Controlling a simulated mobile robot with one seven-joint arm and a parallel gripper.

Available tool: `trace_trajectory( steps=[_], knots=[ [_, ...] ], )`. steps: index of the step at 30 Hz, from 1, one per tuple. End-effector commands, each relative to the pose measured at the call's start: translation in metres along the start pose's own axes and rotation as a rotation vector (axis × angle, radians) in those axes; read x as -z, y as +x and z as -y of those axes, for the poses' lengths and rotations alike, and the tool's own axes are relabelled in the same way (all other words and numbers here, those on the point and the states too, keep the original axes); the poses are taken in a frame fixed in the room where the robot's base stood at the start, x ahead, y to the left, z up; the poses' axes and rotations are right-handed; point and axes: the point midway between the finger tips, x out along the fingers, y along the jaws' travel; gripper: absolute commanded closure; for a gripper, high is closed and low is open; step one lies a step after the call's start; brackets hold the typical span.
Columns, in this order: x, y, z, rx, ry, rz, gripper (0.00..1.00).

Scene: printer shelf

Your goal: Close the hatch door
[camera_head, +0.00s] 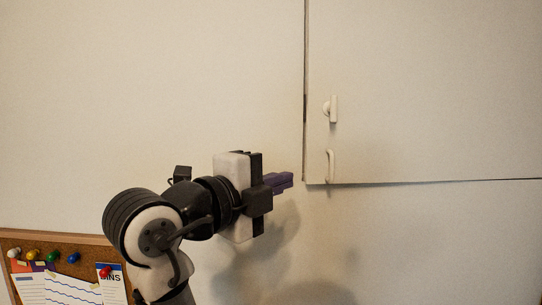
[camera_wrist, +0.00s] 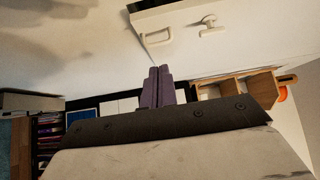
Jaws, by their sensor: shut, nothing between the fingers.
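The hatch door (camera_head: 430,90) is a pale panel in the wall at the upper right of the head view. A dark line runs along its left and lower edges, and I cannot tell how far it stands out from the wall. A white turn latch (camera_head: 333,109) and a white bar handle (camera_head: 330,166) sit near its left edge. The door also shows in the wrist view, with the handle (camera_wrist: 156,37) and the latch (camera_wrist: 212,27). My gripper (camera_head: 291,180) is shut and empty, just left of the door's lower left corner. Its purple fingers (camera_wrist: 158,72) point toward the door.
A cork board (camera_head: 60,262) with pins and papers hangs at the lower left. The wall around the door is bare. In the wrist view, a wooden shelf unit (camera_wrist: 245,90) is at the right and a bookshelf (camera_wrist: 48,135) at the left.

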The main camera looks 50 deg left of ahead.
Motion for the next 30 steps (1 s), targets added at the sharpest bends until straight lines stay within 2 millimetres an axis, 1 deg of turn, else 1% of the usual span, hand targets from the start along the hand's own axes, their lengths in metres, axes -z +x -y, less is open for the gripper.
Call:
trace_trajectory(
  steps=[1, 3, 5, 8, 11, 21, 24, 30],
  knots=[
    [0.007, 0.003, 0.000, -0.005, 0.007, -0.010, 1.00],
    [0.013, 0.006, -0.002, -0.008, 0.012, -0.017, 1.00],
    [0.015, 0.009, -0.002, -0.009, 0.013, -0.020, 1.00],
    [0.015, 0.019, -0.001, -0.011, 0.012, -0.023, 1.00],
    [0.015, 0.036, 0.000, -0.012, 0.012, -0.023, 1.00],
    [0.017, 0.108, 0.000, -0.012, 0.010, -0.022, 1.00],
    [0.003, 0.119, 0.001, -0.011, 0.009, -0.019, 1.00],
    [-0.010, 0.132, -0.002, -0.009, 0.012, -0.019, 1.00]
  ],
)
